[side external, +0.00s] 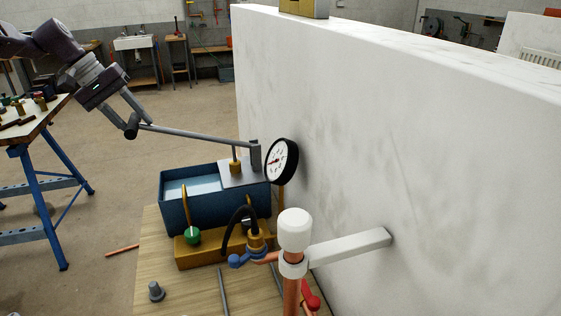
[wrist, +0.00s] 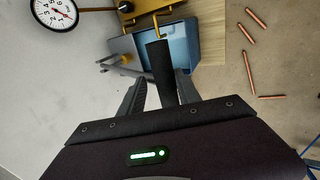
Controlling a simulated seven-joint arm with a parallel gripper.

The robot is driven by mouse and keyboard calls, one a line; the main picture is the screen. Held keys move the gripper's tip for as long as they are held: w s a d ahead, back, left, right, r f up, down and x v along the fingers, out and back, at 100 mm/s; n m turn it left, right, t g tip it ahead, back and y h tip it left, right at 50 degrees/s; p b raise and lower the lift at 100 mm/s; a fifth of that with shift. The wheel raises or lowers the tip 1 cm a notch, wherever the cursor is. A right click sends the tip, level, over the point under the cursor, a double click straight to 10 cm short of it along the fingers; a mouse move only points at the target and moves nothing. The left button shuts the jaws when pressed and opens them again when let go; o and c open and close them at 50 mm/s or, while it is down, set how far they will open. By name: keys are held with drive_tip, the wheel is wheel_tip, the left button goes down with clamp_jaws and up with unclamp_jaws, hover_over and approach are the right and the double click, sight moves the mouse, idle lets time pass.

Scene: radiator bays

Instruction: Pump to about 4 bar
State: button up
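The test pump has a blue water tank (side external: 185,212) on a wooden board, and its tank also shows in the wrist view (wrist: 184,48). Its long grey lever (side external: 195,136) slopes gently up from the pump toward my gripper (side external: 131,126). In the wrist view the lever's black grip (wrist: 161,72) lies between my fingers, which appear closed around it. The round pressure gauge (side external: 283,161) stands at the pump's right end against the white wall. It also shows in the wrist view (wrist: 54,13), cut off at the top; its needle is too small to read surely.
A green knob (side external: 193,236), a blue-handled valve (side external: 247,258) and a red valve handle (side external: 310,297) are around the pump. A white-capped copper pipe (side external: 294,231) stands in front. The white wall (side external: 400,130) bounds the right; a blue-legged bench stands left.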

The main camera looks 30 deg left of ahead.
wheel_tip(320, 180, down, 6)
drive_tip(key=s+a+t+h, duration=0.1)
drive_tip(key=shift+s+a, duration=0.15)
idle(0.6)
drive_tip(key=shift+f, duration=0.1)
drive_tip(key=shift+f+t+h, duration=0.9)
drive_tip(key=shift+f, duration=1.75)
wheel_tip(320, 180, up, 6)
drive_tip(key=g+y, duration=0.1)
drive_tip(key=shift+g+y, duration=0.9)
drive_tip(key=r, duration=0.1)
drive_tip(key=w+d+r, duration=0.1)
drive_tip(key=r, duration=0.3)
drive_tip(key=shift+w+d+r, duration=0.2)
drive_tip(key=shift+d+r, duration=0.05)
drive_tip(key=shift+f, duration=0.1)
